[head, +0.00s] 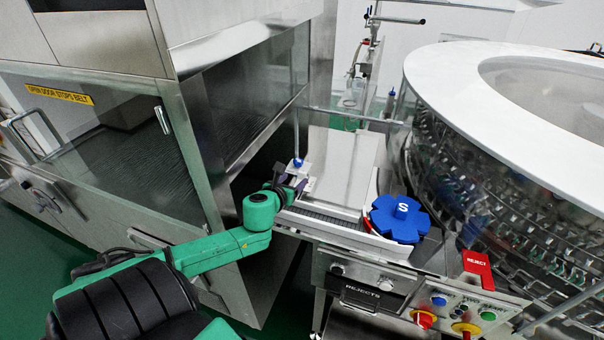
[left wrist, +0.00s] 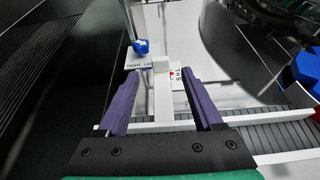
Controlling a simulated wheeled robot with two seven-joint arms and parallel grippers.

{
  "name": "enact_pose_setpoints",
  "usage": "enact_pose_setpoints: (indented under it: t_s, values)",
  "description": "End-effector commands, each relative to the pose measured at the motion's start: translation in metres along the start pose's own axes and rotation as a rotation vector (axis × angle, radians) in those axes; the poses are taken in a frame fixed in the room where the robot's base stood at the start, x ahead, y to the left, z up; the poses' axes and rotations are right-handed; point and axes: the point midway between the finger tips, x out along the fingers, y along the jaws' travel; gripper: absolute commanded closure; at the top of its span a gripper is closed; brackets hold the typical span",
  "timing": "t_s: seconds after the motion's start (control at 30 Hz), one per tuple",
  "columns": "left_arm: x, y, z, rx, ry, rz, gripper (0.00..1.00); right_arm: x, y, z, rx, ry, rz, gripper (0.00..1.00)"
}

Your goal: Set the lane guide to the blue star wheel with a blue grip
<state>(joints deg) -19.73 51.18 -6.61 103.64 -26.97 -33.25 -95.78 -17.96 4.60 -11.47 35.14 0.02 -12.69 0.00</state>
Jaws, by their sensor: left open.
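The blue star wheel (head: 400,218), marked with a white S, lies flat at the conveyor's right end. Part of it shows at the right edge of the left wrist view (left wrist: 303,72). A small blue grip (head: 297,162) sits at the far end of the conveyor; it also shows in the left wrist view (left wrist: 141,47) beside a label that seems to read "TIGHT". My left gripper (head: 296,183) is over the conveyor's left part. In the left wrist view its purple fingers (left wrist: 163,92) are open, one on each side of a white upright piece, probably the lane guide. Contact is unclear.
The grey slatted conveyor (head: 335,219) has white rails. The large rotary washer (head: 450,170) stands at right, and a steel cabinet with a dark opening at left. A red REJECT sign (head: 477,268) and a button panel (head: 460,308) are in front.

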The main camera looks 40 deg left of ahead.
Motion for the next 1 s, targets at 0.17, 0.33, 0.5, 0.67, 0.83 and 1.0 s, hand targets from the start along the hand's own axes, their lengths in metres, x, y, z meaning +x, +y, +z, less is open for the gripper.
enact_pose_setpoints:
  t_s: [0.17,0.33,0.5,0.67,0.83,1.0]
  values:
    - [0.039,0.001,0.000,-0.005,-0.001,0.004,0.32,0.003,0.003,-0.007,0.000,0.012,0.004,0.17]
    - [0.070,0.000,-0.001,-0.005,0.000,0.002,0.32,0.005,0.004,-0.017,-0.001,0.028,0.006,0.17]
    - [0.082,0.000,0.000,-0.002,0.001,0.000,0.32,0.006,0.004,-0.016,0.000,0.026,0.006,0.17]
    - [0.083,0.000,-0.001,-0.001,0.001,0.000,0.32,0.006,0.004,-0.015,0.000,0.024,0.005,0.17]
    - [0.082,0.000,-0.001,-0.001,0.001,0.000,0.78,0.006,0.003,-0.014,0.000,0.023,0.004,0.17]
    - [0.082,0.000,-0.001,-0.001,0.001,0.000,1.00,0.006,0.002,-0.013,0.000,0.021,0.003,0.17]
